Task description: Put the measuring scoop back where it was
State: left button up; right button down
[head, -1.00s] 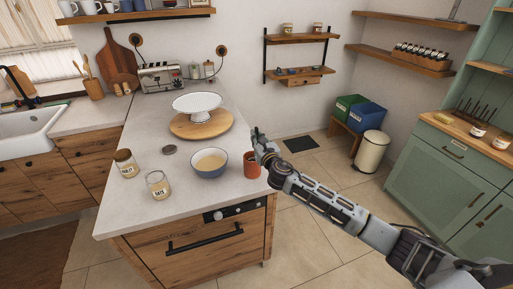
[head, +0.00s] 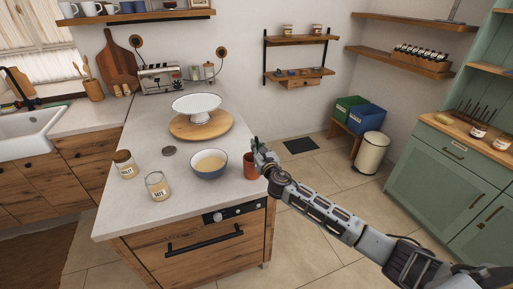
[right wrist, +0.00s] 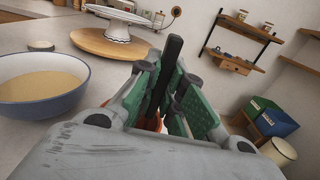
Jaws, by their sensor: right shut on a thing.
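My right gripper (head: 262,157) is at the right edge of the island counter, beside and over a terracotta cup (head: 249,167). In the right wrist view its green-padded fingers (right wrist: 175,95) are closed around a dark upright handle (right wrist: 173,50), which I take to be the measuring scoop's. The handle's lower end is hidden between the fingers, and a bit of orange shows below them. I cannot tell whether the scoop's lower end is inside the cup. My left gripper is not in view.
A blue-rimmed bowl (head: 209,164) with pale contents stands left of the cup. An open glass jar (head: 157,187), a lidded jar (head: 125,165) and a loose lid (head: 169,151) are further left. A white cake stand (head: 197,104) on a round board (head: 201,126) is behind.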

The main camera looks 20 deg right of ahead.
jog(key=shift+f, duration=0.1)
jog(key=c, duration=2)
grip_release()
jog(key=o, duration=0.5)
jog(key=shift+c, duration=0.2)
jog(key=shift+r, duration=0.2)
jog(key=s+b, duration=0.1)
jog(key=s, duration=1.1)
jog(key=shift+d, duration=0.15)
